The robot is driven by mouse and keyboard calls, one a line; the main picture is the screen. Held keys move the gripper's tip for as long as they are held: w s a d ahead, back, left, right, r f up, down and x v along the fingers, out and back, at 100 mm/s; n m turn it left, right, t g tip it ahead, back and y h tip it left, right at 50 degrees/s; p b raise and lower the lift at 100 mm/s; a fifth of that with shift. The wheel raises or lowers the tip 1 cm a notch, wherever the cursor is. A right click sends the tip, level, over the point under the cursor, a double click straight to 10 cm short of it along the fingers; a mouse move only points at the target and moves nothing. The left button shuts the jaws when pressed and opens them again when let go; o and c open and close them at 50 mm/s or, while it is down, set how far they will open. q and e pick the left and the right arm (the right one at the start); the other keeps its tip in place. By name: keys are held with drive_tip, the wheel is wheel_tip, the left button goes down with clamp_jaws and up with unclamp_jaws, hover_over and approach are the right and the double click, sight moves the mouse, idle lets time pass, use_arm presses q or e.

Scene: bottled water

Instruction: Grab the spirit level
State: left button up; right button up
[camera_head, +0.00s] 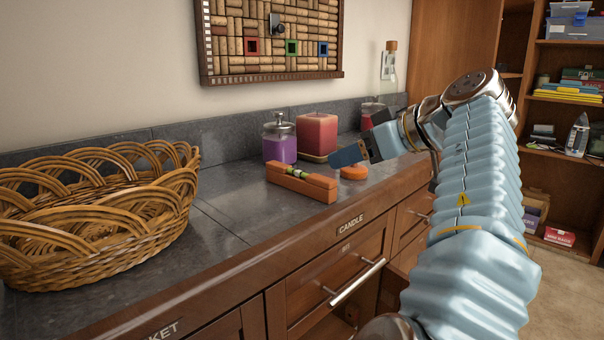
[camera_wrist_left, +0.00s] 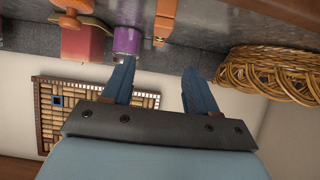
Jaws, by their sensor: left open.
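The orange spirit level (camera_head: 305,184), with a small green vial in its top, lies on the grey counter near its front edge. In the left wrist view, which appears upside down, the spirit level (camera_wrist_left: 165,20) is at the top centre. My left gripper (camera_head: 352,152) is above the counter, to the right of the level and apart from it. In the wrist view the two blue fingers of my left gripper (camera_wrist_left: 160,67) are spread with nothing between them. My right gripper is not in view.
A round orange object (camera_head: 353,172) sits right of the level. A purple jar (camera_head: 279,142) and a red candle (camera_head: 317,135) stand behind it. A wicker basket (camera_head: 95,225) fills the counter's left. The counter (camera_head: 215,200) between basket and level is clear. Labelled drawers are below.

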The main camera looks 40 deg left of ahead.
use_arm(q)
approach(301, 171)
drive_tip(key=x, duration=0.2)
drive_tip(key=shift+a+f+b, duration=0.15)
drive_tip(key=shift+f+b, duration=0.15)
drive_tip(key=shift+f, duration=0.1)
drive_tip(key=x, duration=0.6)
drive_tip(key=shift+r, duration=0.2)
clamp_jaws()
drive_tip(key=shift+r, duration=0.1)
